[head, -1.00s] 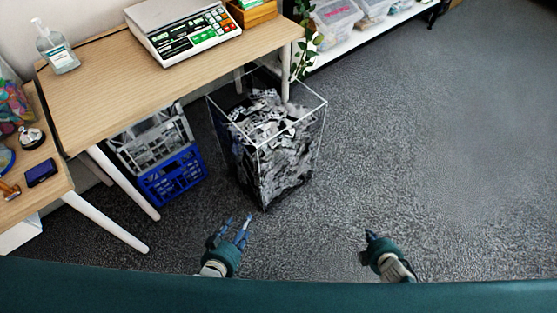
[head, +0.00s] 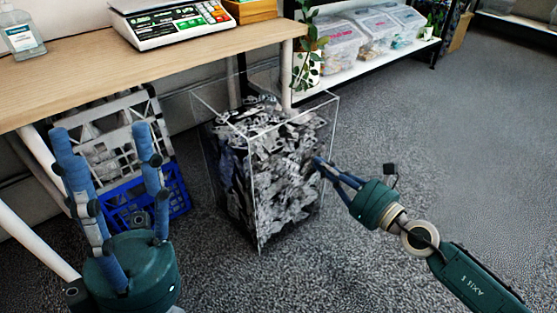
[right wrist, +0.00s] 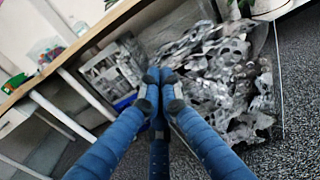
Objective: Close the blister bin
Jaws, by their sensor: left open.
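The blister bin (head: 262,190) is a tall clear box on the carpet, full of silvery and dark blister packs. It stands by the table's right end, and its packs also fill the upper right of the right wrist view (right wrist: 215,85). I cannot make out clearly whether a lid shows. My left gripper (head: 100,135) is open and empty, its fingers pointing up to the left of the bin. My right gripper (head: 320,162) is shut, its fingertips at the bin's right side; I cannot tell whether they touch it. In its wrist view the fingertips (right wrist: 162,78) meet with nothing visible between them.
A wooden table (head: 70,75) with a scale (head: 170,20) on it is at the left. A grey and blue crate (head: 130,203) stands under it. A white shelf (head: 345,83) runs behind. The floor at right is clear.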

